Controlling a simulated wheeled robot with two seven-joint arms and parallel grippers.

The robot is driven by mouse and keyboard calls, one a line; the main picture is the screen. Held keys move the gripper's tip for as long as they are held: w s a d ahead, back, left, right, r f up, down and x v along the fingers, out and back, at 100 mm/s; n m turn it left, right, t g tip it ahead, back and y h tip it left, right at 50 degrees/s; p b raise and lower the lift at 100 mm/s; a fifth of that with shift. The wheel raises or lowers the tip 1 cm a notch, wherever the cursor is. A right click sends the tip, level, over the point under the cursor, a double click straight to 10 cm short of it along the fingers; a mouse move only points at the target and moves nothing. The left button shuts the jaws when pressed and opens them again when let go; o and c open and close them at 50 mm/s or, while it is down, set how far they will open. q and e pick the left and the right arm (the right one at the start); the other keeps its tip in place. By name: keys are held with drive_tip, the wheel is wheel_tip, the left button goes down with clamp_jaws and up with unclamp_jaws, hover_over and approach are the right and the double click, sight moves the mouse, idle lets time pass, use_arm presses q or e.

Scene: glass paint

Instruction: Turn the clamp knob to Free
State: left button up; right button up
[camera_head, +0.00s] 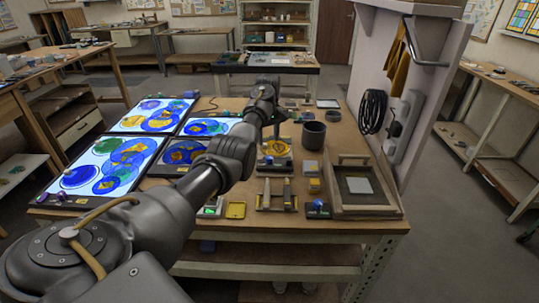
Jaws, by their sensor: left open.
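The bench (335,130) holds a small dark box with a blue knob-like part (317,207) near its front edge, left of the wooden-framed tray. It may be the clamp knob; its setting and any "Free" label are too small to read. My left arm reaches over the bench from the lower left. My left gripper (276,130) is open above the middle of the bench, behind and left of the blue-knobbed box and apart from it. My right gripper is not in view.
Lit panels with coloured glass designs (106,167) cover the bench's left side. A two-post wooden fixture (276,195) stands at the front middle. A wooden-framed tray (366,209) is at the front right, a dark cup (313,134) behind it. A pale upright panel (378,50) borders the right side.

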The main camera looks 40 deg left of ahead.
sight(269, 157)
use_arm(q)
drive_tip(key=f, duration=0.8)
drive_tip(key=shift+w+f+p, duration=0.2)
drive_tip(key=shift+f+p, duration=0.1)
drive_tip(key=shift+p, duration=0.05)
drive_tip(key=c, duration=1)
